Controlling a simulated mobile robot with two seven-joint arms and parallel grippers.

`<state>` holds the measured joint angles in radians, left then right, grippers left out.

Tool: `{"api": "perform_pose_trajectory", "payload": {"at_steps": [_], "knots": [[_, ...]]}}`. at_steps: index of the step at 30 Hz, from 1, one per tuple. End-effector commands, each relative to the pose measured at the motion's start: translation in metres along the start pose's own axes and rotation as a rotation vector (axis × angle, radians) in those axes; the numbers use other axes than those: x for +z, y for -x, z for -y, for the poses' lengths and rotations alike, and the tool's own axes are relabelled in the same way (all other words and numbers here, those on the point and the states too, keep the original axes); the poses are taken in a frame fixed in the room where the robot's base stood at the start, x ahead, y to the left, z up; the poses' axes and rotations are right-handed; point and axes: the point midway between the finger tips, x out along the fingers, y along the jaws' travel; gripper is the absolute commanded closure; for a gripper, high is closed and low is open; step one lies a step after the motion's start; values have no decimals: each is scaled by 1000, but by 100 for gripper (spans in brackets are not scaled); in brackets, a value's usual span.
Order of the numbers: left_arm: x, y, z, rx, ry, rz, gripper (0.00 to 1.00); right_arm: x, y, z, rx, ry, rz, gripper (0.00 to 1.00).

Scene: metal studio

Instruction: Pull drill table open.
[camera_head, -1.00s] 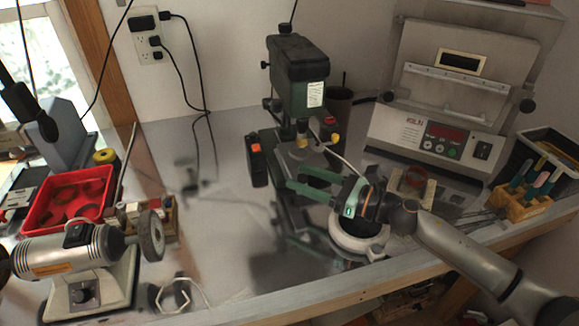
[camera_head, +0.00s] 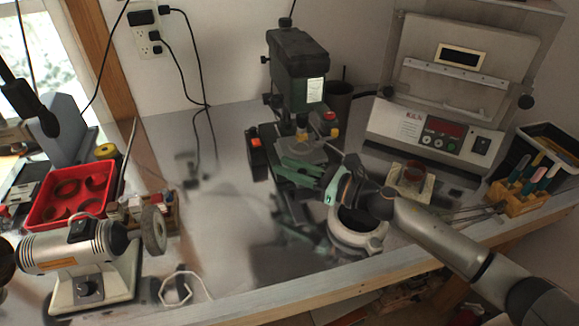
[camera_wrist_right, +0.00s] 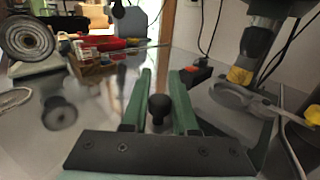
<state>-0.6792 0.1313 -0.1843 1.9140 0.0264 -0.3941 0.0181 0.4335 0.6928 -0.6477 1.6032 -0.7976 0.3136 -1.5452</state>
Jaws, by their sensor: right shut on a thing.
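The green drill press (camera_head: 298,70) stands at the back middle of the bench in the head view. Its grey drill table (camera_head: 314,152) is under the chuck. In the right wrist view the table plate (camera_wrist_right: 236,100) is to the right, below the yellow-tipped chuck. My right gripper (camera_head: 290,168) is at the drill table's front, its green fingers pointing left. In the right wrist view its fingers (camera_wrist_right: 162,90) are on either side of a black knob (camera_wrist_right: 160,107) and shut on it. The knob's attachment is hidden. My left gripper is not in view.
A bench grinder (camera_head: 75,248) and red tray (camera_head: 72,194) are at left. A control box (camera_head: 440,135) and a wooden tool rack (camera_head: 520,196) are at right.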

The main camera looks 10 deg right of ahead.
Motion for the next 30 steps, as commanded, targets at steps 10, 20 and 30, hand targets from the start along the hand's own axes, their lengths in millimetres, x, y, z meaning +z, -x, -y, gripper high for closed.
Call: {"api": "perform_pose_trajectory", "payload": {"at_steps": [10, 20, 30], "knots": [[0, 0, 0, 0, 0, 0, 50, 0, 0, 0, 0, 0, 0, 100], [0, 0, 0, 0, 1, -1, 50, 0, 0, 0, 0, 0, 0, 100], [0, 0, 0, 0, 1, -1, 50, 0, 0, 0, 0, 0, 0, 100]]}}
